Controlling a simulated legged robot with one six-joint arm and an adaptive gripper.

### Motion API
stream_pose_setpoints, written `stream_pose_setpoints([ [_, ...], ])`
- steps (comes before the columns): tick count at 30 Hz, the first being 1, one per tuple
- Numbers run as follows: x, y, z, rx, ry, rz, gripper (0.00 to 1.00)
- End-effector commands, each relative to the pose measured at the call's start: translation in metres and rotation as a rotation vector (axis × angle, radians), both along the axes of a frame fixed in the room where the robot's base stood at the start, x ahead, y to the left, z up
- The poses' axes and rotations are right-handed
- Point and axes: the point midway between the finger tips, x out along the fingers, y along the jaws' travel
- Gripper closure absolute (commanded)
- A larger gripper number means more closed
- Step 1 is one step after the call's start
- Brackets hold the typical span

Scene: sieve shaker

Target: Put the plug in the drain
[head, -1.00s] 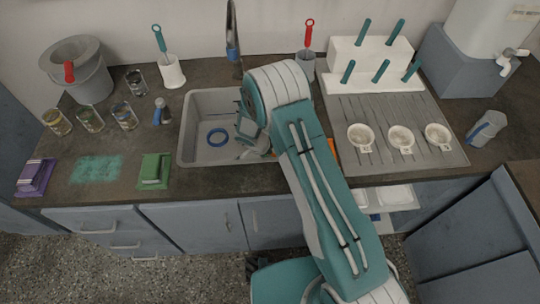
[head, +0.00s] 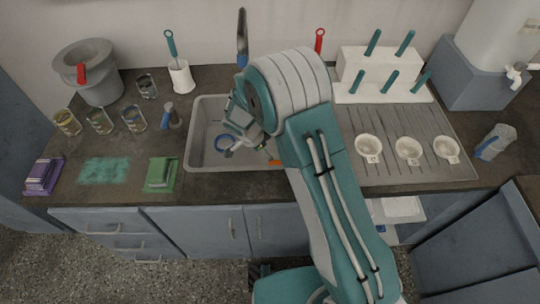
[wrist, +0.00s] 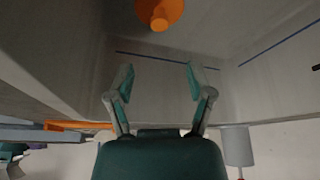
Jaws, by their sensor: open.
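The sink (head: 205,105) is a grey basin in the counter. A blue ring (head: 225,143), seemingly around the drain, lies on its floor, partly behind my gripper in the head view. My gripper (wrist: 160,72) is open and empty, with two teal-tipped fingers apart; in the head view it is over the basin (head: 232,130), partly covered by my arm. An orange plug-like piece with a round knob (wrist: 160,14) is at the top edge of the wrist view, beyond the fingertips and not between them. A bit of orange (head: 273,161) shows beside my arm near the sink's front edge.
A tap (head: 242,40) rises behind the sink. A ribbed drainboard (head: 425,172) with several white cups is to the right. A green sponge (head: 160,174), glass jars (head: 133,118) and a grey bucket (head: 95,75) stand to the left. Another orange strip (wrist: 75,126) shows in the wrist view.

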Motion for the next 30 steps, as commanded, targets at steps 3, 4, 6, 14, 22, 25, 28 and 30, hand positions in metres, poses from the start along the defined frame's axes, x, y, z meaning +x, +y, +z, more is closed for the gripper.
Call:
stream_pose_setpoints([
  [3,-0.001,0.002,0.007,0.000,0.000,0.001,0.32],
  [4,-0.002,0.003,0.007,0.000,0.000,0.001,0.32],
  [6,-0.002,0.003,0.008,0.000,0.000,0.000,0.32],
  [14,-0.003,-0.012,0.051,0.017,0.009,0.059,0.32],
  [22,-0.033,-0.058,0.159,0.055,0.040,0.266,0.32],
  [25,-0.050,-0.074,0.192,0.066,0.043,0.351,0.32],
  [28,-0.071,-0.089,0.222,0.074,0.043,0.440,0.32],
  [30,-0.087,-0.099,0.241,0.077,0.039,0.502,0.32],
])
